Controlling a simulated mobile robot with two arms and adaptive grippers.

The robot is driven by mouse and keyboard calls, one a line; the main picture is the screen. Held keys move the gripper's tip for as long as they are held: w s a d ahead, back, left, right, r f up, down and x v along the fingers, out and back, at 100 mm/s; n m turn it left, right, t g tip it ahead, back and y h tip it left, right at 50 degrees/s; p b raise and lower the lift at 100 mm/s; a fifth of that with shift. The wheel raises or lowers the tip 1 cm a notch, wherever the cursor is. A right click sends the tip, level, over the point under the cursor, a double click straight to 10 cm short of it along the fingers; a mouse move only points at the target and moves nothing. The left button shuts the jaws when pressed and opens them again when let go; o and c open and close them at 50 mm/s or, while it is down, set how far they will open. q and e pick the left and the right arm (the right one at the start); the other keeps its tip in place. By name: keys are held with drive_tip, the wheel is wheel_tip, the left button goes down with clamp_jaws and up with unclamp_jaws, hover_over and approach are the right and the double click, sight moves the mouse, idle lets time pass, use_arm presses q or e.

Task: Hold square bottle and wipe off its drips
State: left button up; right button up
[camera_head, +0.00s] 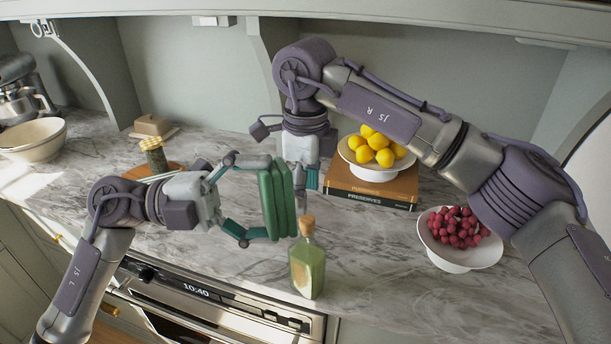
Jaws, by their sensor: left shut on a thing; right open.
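The square bottle (308,272) is green glass with a cork stopper and a pale label. It stands upright near the counter's front edge. My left gripper (258,198) is shut on a folded green cloth (279,200), held just left of the bottle's neck and above the counter. My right gripper (304,186) points down behind and above the bottle. It is open, and its fingers are partly hidden by the cloth. I cannot make out any drips on the bottle.
A white bowl of red berries (458,262) stands at the right. Yellow fruit in a white stand (375,170) sits on stacked books (372,192) behind. A jar (154,156) and a cream bowl (32,142) are at the left.

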sight(306, 218)
wheel_tip(306, 218, down, 9)
drive_tip(key=shift+f, duration=0.1)
idle(0.4)
clamp_jaws()
idle(1.1)
